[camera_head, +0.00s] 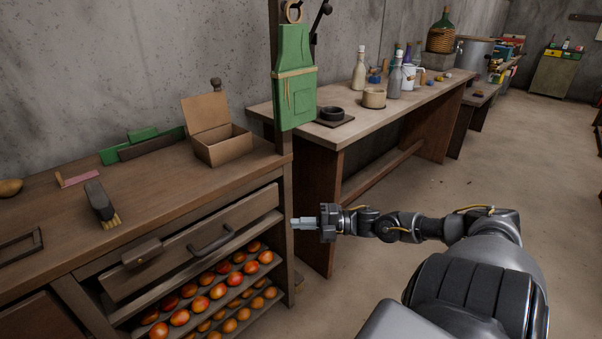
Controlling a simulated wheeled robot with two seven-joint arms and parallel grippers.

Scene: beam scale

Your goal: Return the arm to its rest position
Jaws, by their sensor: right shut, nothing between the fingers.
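My right gripper (304,222) is shut and empty. It points left, in front of the right end of the wooden cabinet (150,188). My right arm reaches in from the lower right of the head view, over the floor. The cabinet drawer (190,247) with its dark handle is right of centre on the cabinet front, to the left of the gripper. The gripper appears apart from the handle. My left gripper is not in view.
Several round fruits (218,291) lie on racks below the drawer. A green apron (295,80) hangs on a post. A workbench (400,118) with bottles stands behind. The floor (475,180) at right is clear.

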